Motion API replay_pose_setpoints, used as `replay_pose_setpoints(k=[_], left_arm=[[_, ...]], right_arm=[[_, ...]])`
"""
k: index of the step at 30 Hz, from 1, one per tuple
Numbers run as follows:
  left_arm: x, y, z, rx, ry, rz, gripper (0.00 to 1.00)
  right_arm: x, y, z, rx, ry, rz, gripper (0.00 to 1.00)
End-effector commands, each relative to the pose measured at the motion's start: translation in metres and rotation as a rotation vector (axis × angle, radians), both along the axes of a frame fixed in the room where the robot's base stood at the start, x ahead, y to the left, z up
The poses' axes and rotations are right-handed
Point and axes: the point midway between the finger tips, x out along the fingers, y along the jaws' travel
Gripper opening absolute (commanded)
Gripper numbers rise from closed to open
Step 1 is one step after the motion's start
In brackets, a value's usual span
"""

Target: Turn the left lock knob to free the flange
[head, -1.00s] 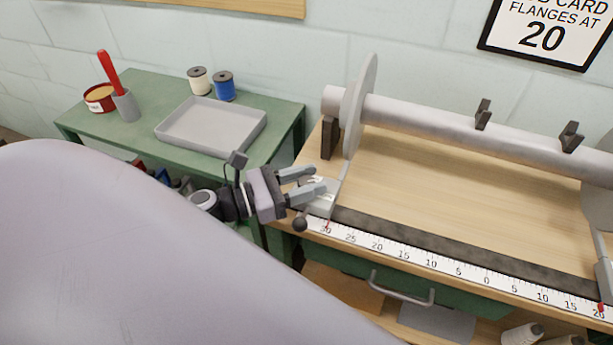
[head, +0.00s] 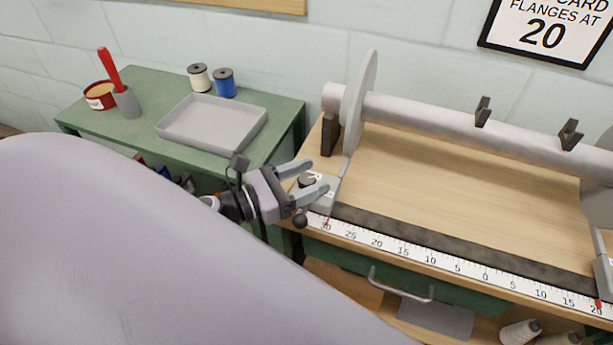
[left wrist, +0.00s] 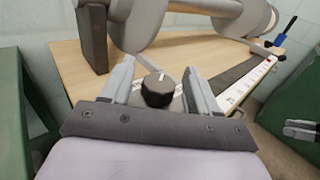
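The left flange (head: 360,100) is a grey disc on the roller, with an arm down to a grey clamp block (head: 326,200) at about 30 on the scale. In the left wrist view the knob (left wrist: 158,90) has a white pointer line and stands between my two fingers, with small gaps on both sides. In the left wrist view the left gripper (left wrist: 155,82) also shows open.
The white ruler (head: 440,260) runs along the bench front, with the right flange (head: 598,200) near 20. A wall sign (head: 545,30) reads flanges at 20. A green side table (head: 90,125) holds a grey tray (head: 190,140) and two spools. The bench top is mostly clear.

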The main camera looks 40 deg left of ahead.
Motion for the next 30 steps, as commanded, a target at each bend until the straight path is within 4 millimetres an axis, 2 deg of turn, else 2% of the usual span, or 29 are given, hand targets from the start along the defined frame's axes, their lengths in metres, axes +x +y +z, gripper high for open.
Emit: replay_pose_setpoints(k=[7, 21, 30], left_arm=[[-0.005, 0.003, -0.001, 0.000, 0.001, 0.001, 0.60], [-0.054, 0.028, -0.002, 0.000, 0.001, 0.001, 0.60], [-0.064, 0.033, 0.000, 0.000, -0.001, 0.000, 0.60]], right_arm=[[0.000, 0.000, -0.002, 0.000, 0.000, 0.000, 0.43], [0.000, 0.000, -0.018, 0.001, 0.001, 0.000, 0.43], [0.000, 0.001, -0.018, 0.003, 0.003, 0.000, 0.43]])
